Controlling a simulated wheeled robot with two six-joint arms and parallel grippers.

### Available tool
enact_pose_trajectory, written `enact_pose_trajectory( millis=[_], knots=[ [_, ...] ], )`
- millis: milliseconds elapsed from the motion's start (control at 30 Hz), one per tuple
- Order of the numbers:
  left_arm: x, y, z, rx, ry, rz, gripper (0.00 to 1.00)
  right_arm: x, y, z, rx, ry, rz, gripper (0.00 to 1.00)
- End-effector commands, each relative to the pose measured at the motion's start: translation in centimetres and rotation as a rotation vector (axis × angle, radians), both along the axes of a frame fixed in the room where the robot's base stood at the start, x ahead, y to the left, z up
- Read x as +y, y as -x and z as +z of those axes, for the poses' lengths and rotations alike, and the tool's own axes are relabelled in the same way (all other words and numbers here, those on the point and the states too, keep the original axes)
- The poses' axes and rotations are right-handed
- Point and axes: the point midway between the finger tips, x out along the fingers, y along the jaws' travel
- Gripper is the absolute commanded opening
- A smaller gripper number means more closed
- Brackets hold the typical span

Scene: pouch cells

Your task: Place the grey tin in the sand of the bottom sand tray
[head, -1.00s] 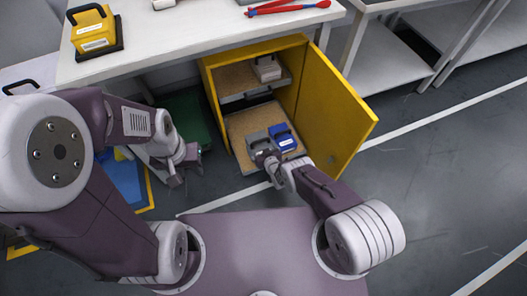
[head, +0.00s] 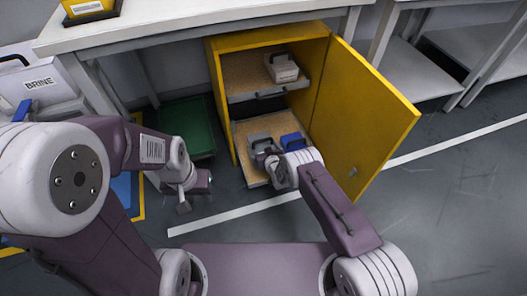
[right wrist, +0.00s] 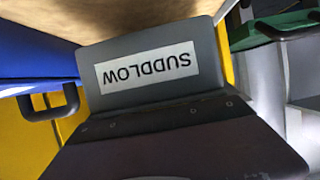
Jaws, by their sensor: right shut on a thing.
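The grey tin (head: 259,137) is at the left of the bottom sand tray (head: 241,157) in the yellow cabinet. Its label SUDDLOW reads upside down in the right wrist view (right wrist: 150,70). My right gripper (head: 265,157) is shut on the tin's near side; its fingertips are largely hidden. A blue tin (head: 291,141) is in the same tray, just right of the grey tin, partly behind my right wrist. Whether the grey tin's base touches the sand is hidden. My left gripper (head: 195,195) is open and empty, outside the cabinet at lower left.
An upper sand tray (head: 246,92) holds a pale grey tin (head: 283,68) above the bottom tray. The yellow door (head: 362,115) stands open to the right. A green bin (head: 187,125) stands left of the cabinet. The bench (head: 190,27) is overhead. Floor at right is clear.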

Motion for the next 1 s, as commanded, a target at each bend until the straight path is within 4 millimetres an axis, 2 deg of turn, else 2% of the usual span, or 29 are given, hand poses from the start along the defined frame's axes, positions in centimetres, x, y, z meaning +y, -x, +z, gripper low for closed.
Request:
enact_pose_trajectory(
  millis=[67, 267, 600, 633, 667, 867, 1000],
  knots=[
    [0.0, 0.0, -0.7, 0.000, 0.000, 0.000, 0.36, 0.1, -0.2, -0.5, -0.009, -0.003, 0.000, 0.22],
    [0.0, 0.0, -3.5, 0.000, 0.000, 0.000, 0.36, 0.0, -0.2, -3.8, -0.009, -0.003, 0.000, 0.22],
    [0.0, 0.0, -3.4, 0.000, 0.000, 0.000, 0.36, 0.0, -0.2, -3.8, -0.009, -0.003, 0.000, 0.22],
    [0.0, 0.0, -3.4, 0.000, 0.000, 0.000, 0.36, 0.0, 0.0, -4.2, 0.001, 0.000, 0.000, 0.97],
    [0.0, 0.0, -3.3, 0.000, 0.000, 0.000, 0.36, 0.0, 0.0, -4.1, 0.001, 0.000, 0.000, 1.00],
    [0.0, 0.0, -3.3, 0.000, 0.000, 0.000, 0.36, 0.0, 0.0, -4.1, 0.000, 0.000, 0.000, 1.00],
    [0.0, 0.0, -2.3, 0.000, 0.000, 0.000, 0.36, -0.1, 0.2, -3.5, 0.001, 0.000, 0.000, 1.00]
  ],
)
